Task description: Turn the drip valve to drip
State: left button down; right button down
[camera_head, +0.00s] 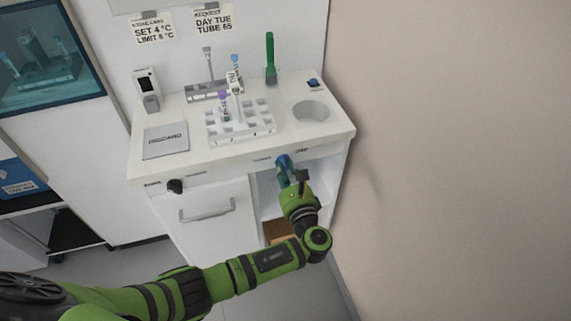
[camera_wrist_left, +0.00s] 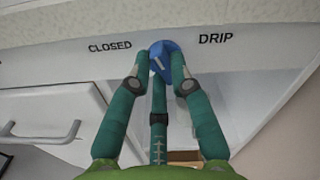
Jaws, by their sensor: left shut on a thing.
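The drip valve is a blue knob (camera_wrist_left: 163,58) on the front panel below the counter, with a pale line on its face. In the left wrist view the word CLOSED is to its left and DRIP to its right. The line is tilted; I cannot tell for sure which word it points at. My left gripper (camera_wrist_left: 160,82) is shut on the knob, its teal fingers on both sides of it. My right gripper is in neither view.
The counter (camera_head: 292,133) holds a white tube rack (camera_head: 240,126) with tubes, a green tube (camera_head: 271,58) and a round basin (camera_head: 311,111). A black knob (camera_head: 175,186) and a cabinet door handle (camera_head: 207,212) are left of my gripper. A beige wall stands close on the right.

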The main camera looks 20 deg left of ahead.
pick_arm(q)
jog(key=m+p, duration=0.2)
jog(key=m, duration=0.1)
jog(key=shift+r, duration=0.3)
jog(key=m+p, duration=0.2)
jog(key=m, duration=0.1)
jog(key=shift+m+p, duration=0.3)
jog(key=m+p, duration=0.1)
jog(key=m, duration=0.2)
jog(key=shift+p, duration=0.4)
jog(key=shift+w+d+m+p, duration=0.1)
jog(key=shift+m+p, duration=0.4)
jog(key=shift+m, duration=1)
jog(key=c, duration=1.1)
grip_release()
jog(key=shift+f, duration=0.1)
